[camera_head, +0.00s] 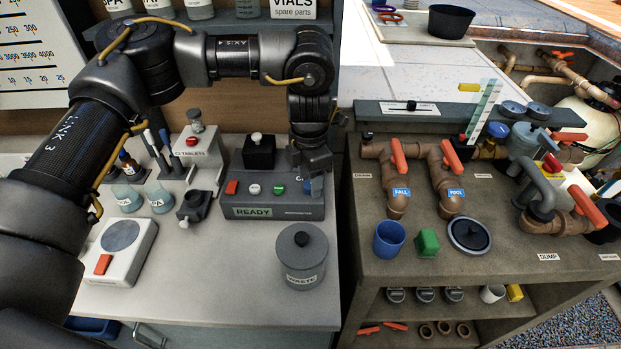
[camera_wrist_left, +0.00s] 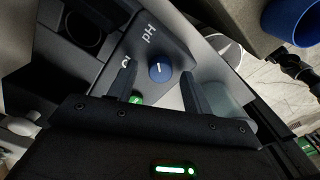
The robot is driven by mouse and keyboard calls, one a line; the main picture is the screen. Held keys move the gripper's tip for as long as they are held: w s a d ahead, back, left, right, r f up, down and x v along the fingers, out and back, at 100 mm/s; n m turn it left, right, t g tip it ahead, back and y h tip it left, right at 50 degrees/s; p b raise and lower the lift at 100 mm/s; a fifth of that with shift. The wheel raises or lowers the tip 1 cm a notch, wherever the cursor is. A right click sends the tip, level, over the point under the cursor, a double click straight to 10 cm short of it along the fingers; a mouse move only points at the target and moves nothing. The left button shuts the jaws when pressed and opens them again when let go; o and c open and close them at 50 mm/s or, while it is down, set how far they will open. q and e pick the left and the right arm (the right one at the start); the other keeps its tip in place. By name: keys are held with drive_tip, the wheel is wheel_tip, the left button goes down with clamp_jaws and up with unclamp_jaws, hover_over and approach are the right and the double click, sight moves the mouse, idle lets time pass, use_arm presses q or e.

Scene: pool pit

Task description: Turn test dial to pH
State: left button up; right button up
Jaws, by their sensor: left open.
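The test dial (camera_wrist_left: 161,72) is a round blue knob with a short white mark, on the front of a grey photometer box (camera_head: 262,209) reading READY. The pH label and a partly hidden Cl label are printed on the panel beside it in the left wrist view; I cannot tell which one the mark points at. In the head view the blue dial (camera_head: 316,187) is partly covered by my left gripper (camera_head: 314,166), which reaches down over the box's right end. In the left wrist view my left gripper (camera_wrist_left: 158,80) is open, its fingers either side of the dial, not closed on it.
A lidded grey waste pot (camera_head: 302,262) stands just in front of the box's right end. A tablets box (camera_head: 197,156) and a white scale (camera_head: 118,250) are to the left. The brown pipework bench (camera_head: 480,262) stands to the right.

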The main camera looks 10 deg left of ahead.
use_arm(q)
wheel_tip(320, 180, up, 10)
drive_tip(key=b, duration=0.1)
drive_tip(key=shift+d, duration=0.1)
idle(0.5)
